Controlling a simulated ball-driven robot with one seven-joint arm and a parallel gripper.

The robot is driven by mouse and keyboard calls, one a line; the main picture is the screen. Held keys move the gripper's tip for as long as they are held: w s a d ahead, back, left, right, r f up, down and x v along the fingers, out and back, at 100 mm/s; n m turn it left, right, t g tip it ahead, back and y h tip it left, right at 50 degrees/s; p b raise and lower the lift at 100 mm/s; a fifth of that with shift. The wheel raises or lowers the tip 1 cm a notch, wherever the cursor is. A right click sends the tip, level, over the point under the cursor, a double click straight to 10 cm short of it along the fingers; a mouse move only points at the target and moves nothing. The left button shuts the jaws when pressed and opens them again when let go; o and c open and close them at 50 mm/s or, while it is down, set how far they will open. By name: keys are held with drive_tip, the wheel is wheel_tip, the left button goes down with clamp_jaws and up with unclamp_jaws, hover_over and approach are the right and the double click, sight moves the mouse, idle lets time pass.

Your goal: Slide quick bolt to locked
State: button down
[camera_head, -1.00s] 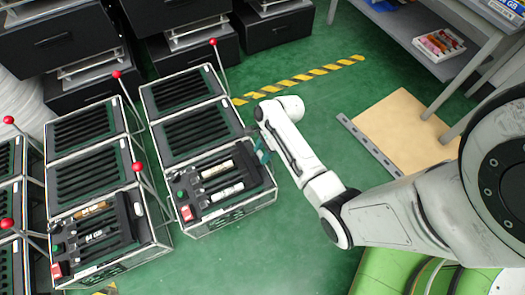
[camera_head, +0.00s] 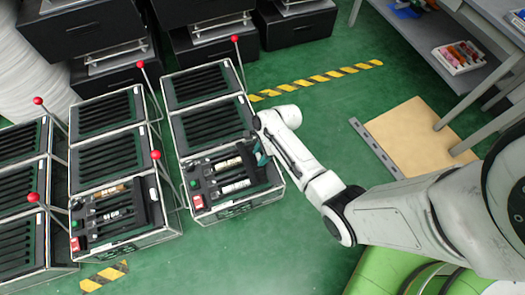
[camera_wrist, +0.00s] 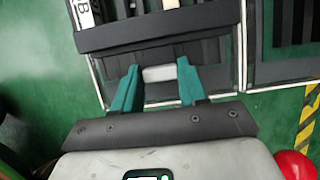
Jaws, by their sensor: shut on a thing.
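The lever fixture (camera_head: 240,206) is a grey-framed box with black slatted panels. Its front panel has a red switch, a green button and pale cylindrical parts. My gripper (camera_head: 262,154) is at its right edge. In the wrist view, my gripper's teal fingers (camera_wrist: 158,82) are shut on a short pale grey piece (camera_wrist: 158,74), which appears to be the quick bolt's handle. The piece lies crosswise between the fingers, by a black bar (camera_wrist: 160,28) of the fixture. The rest of the bolt is hidden, and I cannot tell its position.
Similar fixtures (camera_head: 120,236) with red-knobbed levers stand to the left. Black drawer units (camera_head: 85,40) line the back. A grey shelf table (camera_head: 455,65) and a tan board (camera_head: 415,140) are at the right. A red ball (camera_wrist: 296,165) shows in the wrist view.

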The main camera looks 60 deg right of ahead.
drive_tip(key=c, duration=0.6)
unclamp_jaws()
drive_tip(key=shift+w+a, duration=0.1)
drive_tip(key=shift+a, duration=0.15)
drive_tip(key=p+v, duration=0.5)
drive_tip(key=v, duration=0.5)
drive_tip(key=shift+d+r+p, duration=0.2)
drive_tip(key=shift+r+p, duration=0.15)
drive_tip(key=shift+p, duration=0.05)
